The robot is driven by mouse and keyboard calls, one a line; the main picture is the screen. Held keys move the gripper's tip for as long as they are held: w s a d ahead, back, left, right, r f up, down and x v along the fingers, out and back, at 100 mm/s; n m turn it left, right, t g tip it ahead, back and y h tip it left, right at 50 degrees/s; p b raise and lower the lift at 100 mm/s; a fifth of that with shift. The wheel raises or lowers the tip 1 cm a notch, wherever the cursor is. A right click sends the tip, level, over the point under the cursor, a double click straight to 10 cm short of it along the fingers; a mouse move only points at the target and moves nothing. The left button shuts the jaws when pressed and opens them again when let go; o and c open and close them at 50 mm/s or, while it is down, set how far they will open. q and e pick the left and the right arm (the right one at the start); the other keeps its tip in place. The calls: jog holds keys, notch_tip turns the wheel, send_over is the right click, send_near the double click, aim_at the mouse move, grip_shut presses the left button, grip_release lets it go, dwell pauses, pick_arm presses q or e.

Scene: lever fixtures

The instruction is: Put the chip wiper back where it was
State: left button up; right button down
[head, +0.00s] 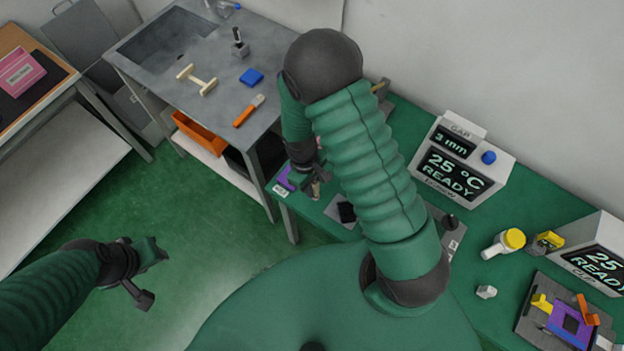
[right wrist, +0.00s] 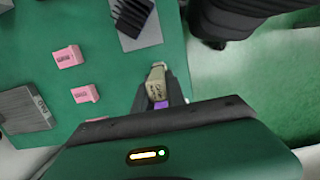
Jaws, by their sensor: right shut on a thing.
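My right gripper (head: 314,184) is over the near left corner of the green bench. In the right wrist view its fingers (right wrist: 164,95) are shut on a small beige piece with dark lettering (right wrist: 157,80), which I take to be the chip wiper. The beige piece also shows below the fingers in the head view (head: 316,189). A purple thing (right wrist: 161,105) shows just behind it between the fingers. Whether the beige piece touches the bench I cannot tell. My left gripper (head: 146,272) is open and empty above the green floor.
On the green bench (head: 400,125) are a purple item (head: 284,180) by a white label, a dark ribbed block (right wrist: 132,15), pink blocks (right wrist: 68,57) and a display unit (head: 460,160). A grey sink table (head: 215,85) adjoins at left, holding an orange-handled tool (head: 248,111).

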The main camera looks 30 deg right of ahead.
jog(key=shift+w+d+f, duration=0.1)
jog(key=shift+w+d, duration=0.3)
jog(key=shift+w, duration=0.2)
jog(key=shift+w+d, duration=0.35)
jog(key=shift+w, duration=0.25)
notch_tip(320, 180, down, 3)
jog(key=shift+a+f+p, duration=0.1)
jog(key=shift+f+p, duration=0.05)
jog(key=shift+p, duration=0.45)
jog(key=shift+w+f, duration=0.1)
jog(key=shift+f, duration=0.05)
jog(key=c, duration=1.4)
grip_release()
jog(key=shift+o, duration=0.2)
